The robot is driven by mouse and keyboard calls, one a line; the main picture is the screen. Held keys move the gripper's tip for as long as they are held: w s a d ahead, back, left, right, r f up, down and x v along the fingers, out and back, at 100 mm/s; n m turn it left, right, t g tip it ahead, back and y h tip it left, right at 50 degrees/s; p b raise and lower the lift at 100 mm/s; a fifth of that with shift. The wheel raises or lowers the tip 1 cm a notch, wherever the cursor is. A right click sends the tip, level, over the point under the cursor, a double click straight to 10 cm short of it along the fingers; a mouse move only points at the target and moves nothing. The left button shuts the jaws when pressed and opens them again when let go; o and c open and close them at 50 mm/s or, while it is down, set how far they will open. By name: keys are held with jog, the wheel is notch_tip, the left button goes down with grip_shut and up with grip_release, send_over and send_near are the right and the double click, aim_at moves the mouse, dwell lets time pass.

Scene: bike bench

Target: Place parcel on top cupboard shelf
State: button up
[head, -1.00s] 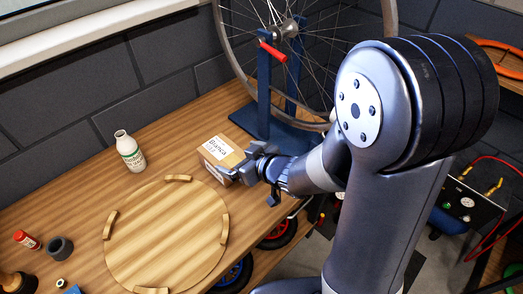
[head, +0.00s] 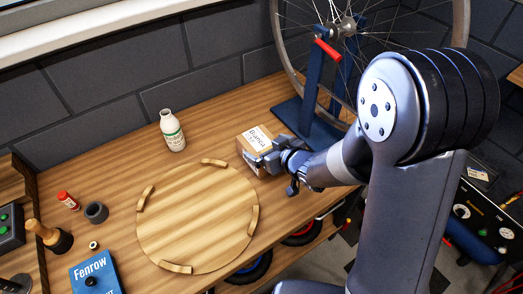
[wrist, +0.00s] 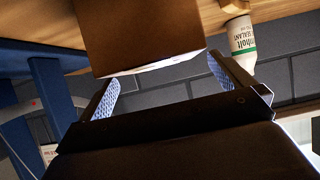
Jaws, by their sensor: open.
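The parcel (head: 254,136) is a small brown cardboard box with a white label on top. It stands on the wooden workbench in the head view, between the white bottle and the wheel stand. My gripper (head: 270,160) is at its right front side and hides part of that side. In the wrist view the parcel (wrist: 140,35) shows large between and beyond the two fingers of my gripper (wrist: 168,84), which are spread apart. I cannot tell whether a finger touches it. No cupboard top shelf can be made out for sure.
A white bottle (head: 172,131) stands behind left of the parcel. A round wooden board (head: 197,217) with raised blocks lies in front. A blue wheel stand (head: 318,95) is close on the right. A blue Fenrow box (head: 95,272) and wooden shelving (head: 27,190) are at left.

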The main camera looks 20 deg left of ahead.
aim_at(262, 144)
jog(key=shift+p+x, duration=0.4)
jog(key=shift+x, duration=1.9)
jog(key=shift+d, duration=0.15)
jog(key=shift+w, duration=0.1)
jog(key=c, duration=1.3)
notch_tip(262, 144, up, 10)
jog(key=shift+f+p, duration=0.1)
jog(key=shift+p, duration=0.7)
